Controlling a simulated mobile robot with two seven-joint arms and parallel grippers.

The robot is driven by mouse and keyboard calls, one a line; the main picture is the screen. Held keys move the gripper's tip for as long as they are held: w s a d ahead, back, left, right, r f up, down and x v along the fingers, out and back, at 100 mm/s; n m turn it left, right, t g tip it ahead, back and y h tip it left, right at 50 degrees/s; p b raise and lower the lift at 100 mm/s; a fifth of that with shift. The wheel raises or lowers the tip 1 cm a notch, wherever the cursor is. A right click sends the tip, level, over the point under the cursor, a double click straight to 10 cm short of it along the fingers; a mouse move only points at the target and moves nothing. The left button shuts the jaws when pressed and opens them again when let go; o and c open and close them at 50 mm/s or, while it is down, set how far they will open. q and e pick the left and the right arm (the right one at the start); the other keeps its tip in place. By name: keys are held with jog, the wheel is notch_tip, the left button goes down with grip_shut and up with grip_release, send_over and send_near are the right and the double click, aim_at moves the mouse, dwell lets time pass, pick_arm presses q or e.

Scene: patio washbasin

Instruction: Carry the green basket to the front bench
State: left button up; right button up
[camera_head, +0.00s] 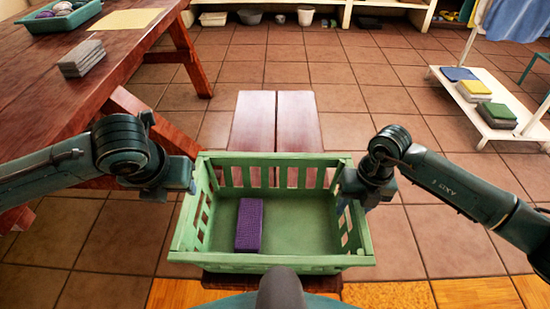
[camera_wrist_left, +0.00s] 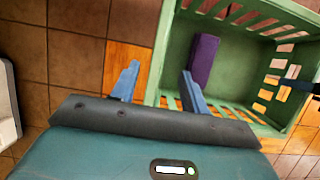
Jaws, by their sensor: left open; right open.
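The green basket (camera_head: 300,263) is upright in front of me, over a wooden bench (camera_head: 297,122) that shows beyond and just below it. A purple block (camera_head: 249,225) lies inside, left of the middle; it also shows in the left wrist view (camera_wrist_left: 203,58). My left gripper (camera_wrist_left: 158,85) is open, with one finger outside and one inside the basket's side wall, which runs between them. My right gripper (camera_head: 345,195) is open at the basket's right rim; its fingers are partly hidden. Whether the basket's base touches the bench cannot be told.
A red-brown table (camera_head: 60,100) stands at the left with grey slabs (camera_head: 81,59) and a teal tray (camera_head: 60,18). A low white rack (camera_head: 472,103) with folded cloths is at the right. Shelves line the back. Tiled floor (camera_head: 370,72) is clear between them.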

jog(key=shift+r, duration=0.5)
pick_arm(q)
jog(key=shift+v, duration=0.75)
pick_arm(e)
notch_tip(320, 180, up, 11)
jog(key=d, duration=0.1)
jog(key=shift+d, duration=0.3)
